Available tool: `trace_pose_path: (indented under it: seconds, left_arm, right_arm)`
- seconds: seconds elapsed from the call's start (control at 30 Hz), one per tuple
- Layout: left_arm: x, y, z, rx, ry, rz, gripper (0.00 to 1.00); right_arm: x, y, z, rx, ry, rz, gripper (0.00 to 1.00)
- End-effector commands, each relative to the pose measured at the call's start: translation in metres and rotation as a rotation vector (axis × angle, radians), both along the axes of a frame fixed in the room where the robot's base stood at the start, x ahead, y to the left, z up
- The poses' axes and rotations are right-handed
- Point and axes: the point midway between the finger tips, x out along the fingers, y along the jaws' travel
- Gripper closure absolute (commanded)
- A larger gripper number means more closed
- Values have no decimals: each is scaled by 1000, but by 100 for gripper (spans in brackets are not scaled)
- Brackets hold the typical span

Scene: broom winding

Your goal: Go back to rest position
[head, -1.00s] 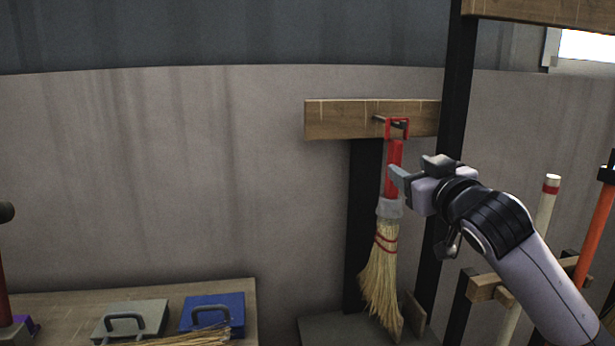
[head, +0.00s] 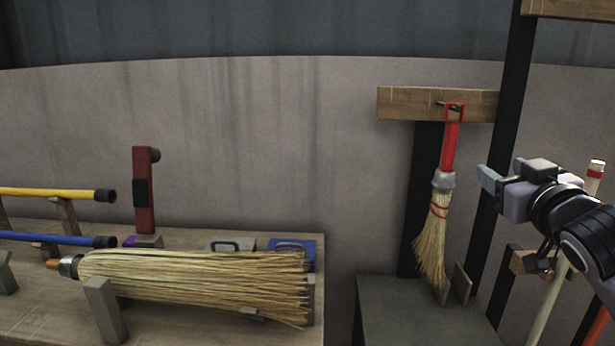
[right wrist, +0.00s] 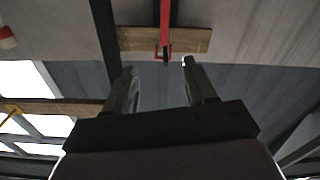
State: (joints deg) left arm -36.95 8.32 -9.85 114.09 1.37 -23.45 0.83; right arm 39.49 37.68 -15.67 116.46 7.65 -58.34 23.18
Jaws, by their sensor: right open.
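My right gripper (head: 490,178) is open and empty at the right of the head view. It is to the right of the small broom and apart from it. The broom has a red handle (head: 449,147) and straw bristles (head: 433,240), and it hangs by a red loop from a hook on a wooden crossbar (head: 398,104). In the right wrist view, the two fingers (right wrist: 158,88) stand apart with nothing between them. The red handle (right wrist: 166,20) and the crossbar (right wrist: 190,40) show beyond the fingertips. My left gripper is not in view.
A wooden table (head: 215,331) at the left holds a large straw broom head (head: 200,280), a yellow pole (head: 60,194), a blue pole (head: 60,239), a red upright tool (head: 144,215) and boxes. A dark post (head: 505,110) and long handles (head: 570,270) stand near my right arm.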

Motion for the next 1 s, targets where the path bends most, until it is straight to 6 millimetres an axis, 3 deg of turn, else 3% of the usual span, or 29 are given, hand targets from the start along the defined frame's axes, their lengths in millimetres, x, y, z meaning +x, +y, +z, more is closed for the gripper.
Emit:
trace_pose_path:
  seconds: [0.03, 0.27, 0.47, 0.7, 0.9, 1.0]
  left_arm:
    - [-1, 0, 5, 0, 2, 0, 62]
    - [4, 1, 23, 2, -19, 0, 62]
    - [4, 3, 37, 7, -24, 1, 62]
    - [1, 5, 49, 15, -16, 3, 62]
    - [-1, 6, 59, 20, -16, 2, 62]
    - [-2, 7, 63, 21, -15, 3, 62]
  right_arm:
    - [3, 8, -24, 4, 43, 20, 45]
    - [-3, 32, -112, 14, 164, 93, 45]
    - [-33, 56, -201, 40, 287, 152, 45]
    - [-101, 81, -299, 84, 434, 193, 45]
    - [-177, 98, -361, 123, 550, 200, 45]
    - [-215, 104, -383, 138, 599, 195, 45]
